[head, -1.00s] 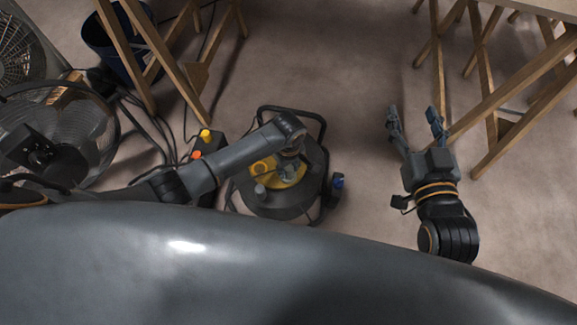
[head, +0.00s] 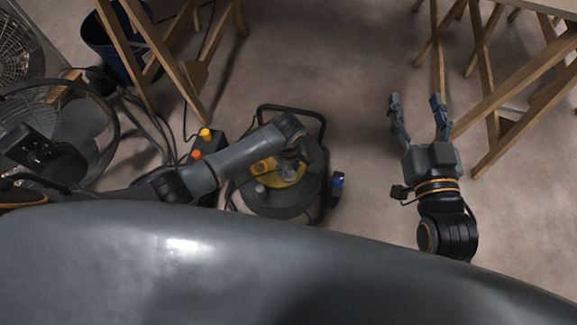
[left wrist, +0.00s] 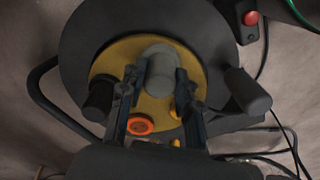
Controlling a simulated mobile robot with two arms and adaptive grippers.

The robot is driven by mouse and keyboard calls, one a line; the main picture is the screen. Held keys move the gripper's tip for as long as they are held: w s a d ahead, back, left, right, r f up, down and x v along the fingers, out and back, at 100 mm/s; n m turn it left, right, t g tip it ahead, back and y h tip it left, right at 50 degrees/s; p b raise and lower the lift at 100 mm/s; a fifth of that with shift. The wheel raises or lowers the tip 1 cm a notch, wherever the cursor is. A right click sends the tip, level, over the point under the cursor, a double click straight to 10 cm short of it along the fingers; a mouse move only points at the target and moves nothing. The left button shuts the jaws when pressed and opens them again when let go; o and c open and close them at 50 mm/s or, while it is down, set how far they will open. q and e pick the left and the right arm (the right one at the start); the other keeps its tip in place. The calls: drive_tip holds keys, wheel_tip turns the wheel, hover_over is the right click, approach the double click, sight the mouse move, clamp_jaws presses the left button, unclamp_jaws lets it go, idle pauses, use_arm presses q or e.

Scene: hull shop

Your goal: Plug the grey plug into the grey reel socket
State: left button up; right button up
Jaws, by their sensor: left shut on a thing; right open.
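The cable reel (head: 275,208) stands on the floor below my left arm, with a yellow face (left wrist: 197,85). My left gripper (left wrist: 156,72) is over that face, its two fingers shut on the grey plug (left wrist: 158,66). In the head view the left gripper (head: 290,165) is partly hidden by its own wrist. The grey reel socket cannot be clearly told apart from the plug, so I cannot tell whether they touch. An orange-ringed round part (left wrist: 141,124) shows on the face below the plug. My right gripper (head: 418,100) is open and empty, well right of the reel.
A black knob (left wrist: 101,95) and a dark grey handle (left wrist: 247,91) flank the yellow face. A box with orange and yellow buttons (head: 204,145), cables and a fan (head: 65,130) lie left. Wooden trestles (head: 500,100) stand right. A large grey hull surface (head: 250,265) fills the front.

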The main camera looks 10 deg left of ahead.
use_arm(q)
drive_tip(key=shift+f, duration=0.1)
drive_tip(key=o, duration=1.2)
drive_tip(key=shift+c, duration=0.2)
wheel_tip(320, 180, up, 12)
drive_tip(key=shift+d, duration=0.1)
